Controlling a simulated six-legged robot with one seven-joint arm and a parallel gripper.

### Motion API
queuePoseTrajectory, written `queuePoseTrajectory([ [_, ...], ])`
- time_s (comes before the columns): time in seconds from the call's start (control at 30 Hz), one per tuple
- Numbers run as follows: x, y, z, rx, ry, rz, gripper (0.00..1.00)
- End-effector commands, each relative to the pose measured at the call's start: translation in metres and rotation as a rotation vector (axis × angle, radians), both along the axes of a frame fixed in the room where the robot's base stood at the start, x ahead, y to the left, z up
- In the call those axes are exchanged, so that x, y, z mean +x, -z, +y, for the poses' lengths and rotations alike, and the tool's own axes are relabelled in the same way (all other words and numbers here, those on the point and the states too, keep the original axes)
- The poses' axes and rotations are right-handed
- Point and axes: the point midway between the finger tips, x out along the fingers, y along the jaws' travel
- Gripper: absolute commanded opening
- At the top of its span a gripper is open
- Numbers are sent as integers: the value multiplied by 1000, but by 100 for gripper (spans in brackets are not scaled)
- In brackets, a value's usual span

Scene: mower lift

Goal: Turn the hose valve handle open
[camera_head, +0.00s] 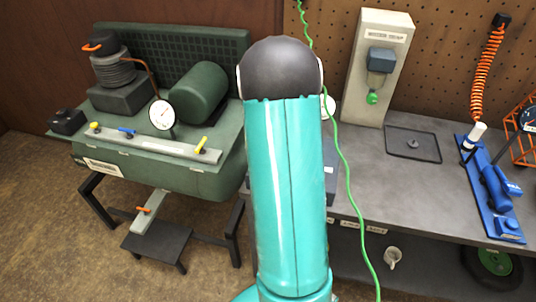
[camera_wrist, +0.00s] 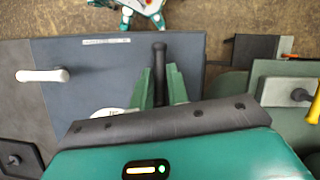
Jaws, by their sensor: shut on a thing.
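In the wrist view my gripper (camera_wrist: 160,72) has its two green fingers closed around a dark, upright-looking handle (camera_wrist: 159,52). The handle stands over a blue-grey panel (camera_wrist: 90,75) with a small white label, whose text is too small to read. Its rounded end sticks out past the fingertips; its lower part is hidden between the fingers and behind the gripper body. I cannot read whether this is marked as the hose valve handle. In the head view my arm hides the gripper and the held handle.
A green machine (camera_head: 200,180) with yellow and blue levers and a gauge stands at left. A green coiled line (camera_head: 347,180) hangs beside my arm.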

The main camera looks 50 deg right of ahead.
Motion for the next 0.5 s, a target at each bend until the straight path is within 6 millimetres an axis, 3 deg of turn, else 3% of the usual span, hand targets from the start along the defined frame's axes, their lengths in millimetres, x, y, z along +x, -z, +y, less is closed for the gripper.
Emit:
queuePoseTrajectory([
  [0.3, -2, 0, -2, -2, -2, 3, 0],
  [0.33, -2, 0, -2, -3, 0, 2, 18],
  [0.4, -2, 0, -2, -3, 0, 2, 32],
  [0.5, -1, 0, -1, -2, 0, 1, 37],
])
